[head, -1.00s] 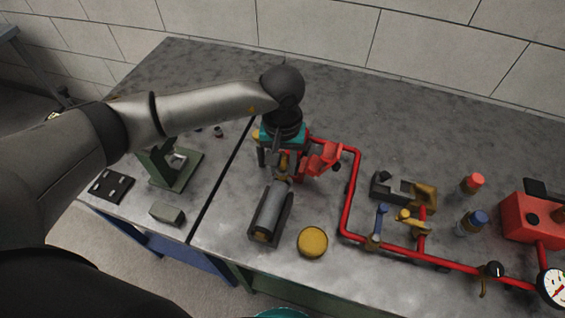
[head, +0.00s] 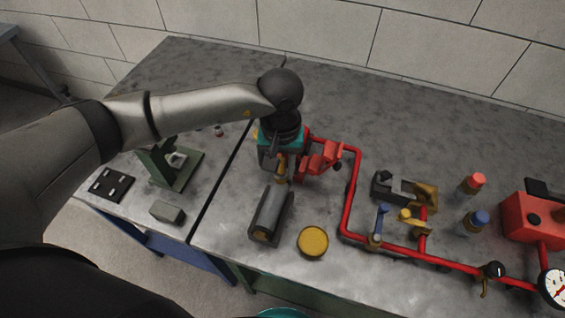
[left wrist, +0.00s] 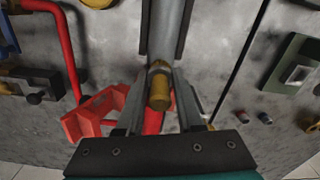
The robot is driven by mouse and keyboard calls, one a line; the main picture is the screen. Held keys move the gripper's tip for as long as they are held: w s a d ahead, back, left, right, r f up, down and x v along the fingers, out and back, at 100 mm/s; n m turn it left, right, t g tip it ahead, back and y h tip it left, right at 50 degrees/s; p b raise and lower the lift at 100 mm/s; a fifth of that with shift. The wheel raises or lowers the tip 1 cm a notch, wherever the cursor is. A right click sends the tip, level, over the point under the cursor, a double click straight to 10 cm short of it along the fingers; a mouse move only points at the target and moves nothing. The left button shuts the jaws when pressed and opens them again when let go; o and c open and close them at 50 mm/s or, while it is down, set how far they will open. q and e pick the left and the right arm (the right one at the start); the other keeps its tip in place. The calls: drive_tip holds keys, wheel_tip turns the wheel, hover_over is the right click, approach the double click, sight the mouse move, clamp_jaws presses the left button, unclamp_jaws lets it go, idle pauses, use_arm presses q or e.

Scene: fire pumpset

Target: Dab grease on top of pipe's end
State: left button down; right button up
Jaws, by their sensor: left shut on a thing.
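A grey pipe (head: 269,211) lies in a dark cradle (head: 287,225) on the bench. Its near end shows brass. The pipe also shows at the top of the left wrist view (left wrist: 167,30). My left gripper (head: 281,165) is just beyond the pipe's far end. It is shut on a brush-like tool with a brown-yellow handle (left wrist: 160,92) and a grey collar. The tool's tip is close to the pipe's far end; I cannot tell whether they touch. A round yellow tin (head: 312,242), perhaps the grease, stands right of the cradle. No grease shows clearly on the pipe. My right gripper is not in view.
A red clamp (head: 320,158) and red piping (head: 350,190) stand close right of my left gripper. Valves, two bottles (head: 473,183) and a red pump (head: 530,218) are farther right. A green stand (head: 177,172) is at left. The back of the bench is clear.

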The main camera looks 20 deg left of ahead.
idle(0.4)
use_arm(q)
drive_tip(key=shift+w+b, duration=1.05)
drive_tip(key=shift+w, duration=0.15)
drive_tip(key=shift+s, duration=0.1)
drive_tip(key=shift+s+p, duration=0.4)
drive_tip(key=shift+s, duration=0.75)
drive_tip(key=shift+b, duration=1.25)
idle(3.9)
